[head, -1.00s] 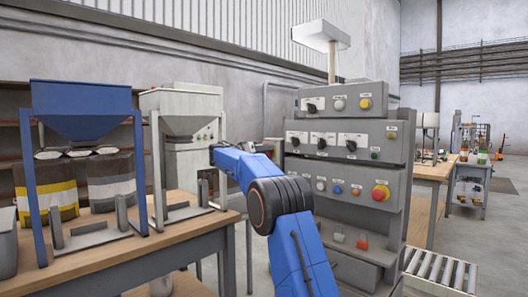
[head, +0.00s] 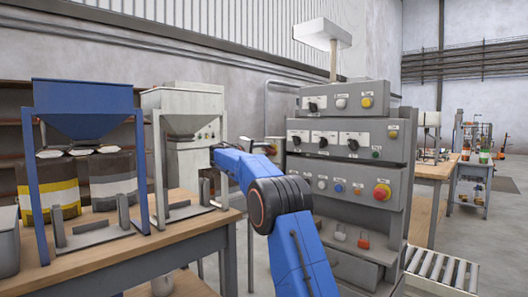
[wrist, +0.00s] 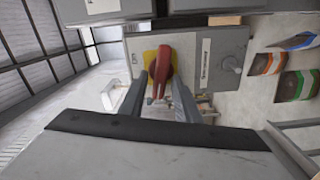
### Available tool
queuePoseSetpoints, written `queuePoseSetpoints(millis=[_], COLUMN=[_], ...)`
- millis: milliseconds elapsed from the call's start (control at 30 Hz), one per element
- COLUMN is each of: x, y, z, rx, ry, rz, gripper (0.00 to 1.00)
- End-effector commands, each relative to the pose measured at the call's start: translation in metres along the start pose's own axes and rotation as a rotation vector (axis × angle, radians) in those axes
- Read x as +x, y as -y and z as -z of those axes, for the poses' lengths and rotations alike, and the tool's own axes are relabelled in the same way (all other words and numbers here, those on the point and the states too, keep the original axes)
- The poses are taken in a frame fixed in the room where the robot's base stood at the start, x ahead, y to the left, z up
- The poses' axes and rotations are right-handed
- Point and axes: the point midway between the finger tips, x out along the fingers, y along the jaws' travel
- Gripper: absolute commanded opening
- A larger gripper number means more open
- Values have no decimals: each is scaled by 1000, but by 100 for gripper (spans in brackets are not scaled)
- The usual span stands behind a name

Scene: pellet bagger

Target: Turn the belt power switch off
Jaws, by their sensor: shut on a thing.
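In the wrist view a red rotary handle (wrist: 164,68) sits on a yellow plate (wrist: 150,60) on the front of a grey switch box (wrist: 215,50). I take it for the belt power switch; the label text beside it is too blurred to read. My gripper (wrist: 162,88) is shut on the red handle, with one finger on each side of it. The handle points roughly up and down in the wrist view, slightly tilted. In the head view my blue arm covers most of this area, and I cannot make out the gripper or handle clearly.
A grey control panel (head: 345,165) with knobs and buttons stands right of my arm. A roller conveyor (head: 440,272) lies at lower right. A wooden table (head: 170,238) at left carries a blue hopper (head: 82,105) and a white hopper (head: 182,103).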

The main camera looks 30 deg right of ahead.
Motion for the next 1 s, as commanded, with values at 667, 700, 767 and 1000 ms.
queuePoseSetpoints(millis=[667, 700, 767, 1000], x=[-1, -1, -1, -1], y=[5, 5, 5, 5], z=[0, 0, 0, 0], rx=[-246, -248, -248, -247], ry=[-1, -1, -1, -1], rz=[1, 2, 2, 2], gripper=[8, 8, 8, 7])
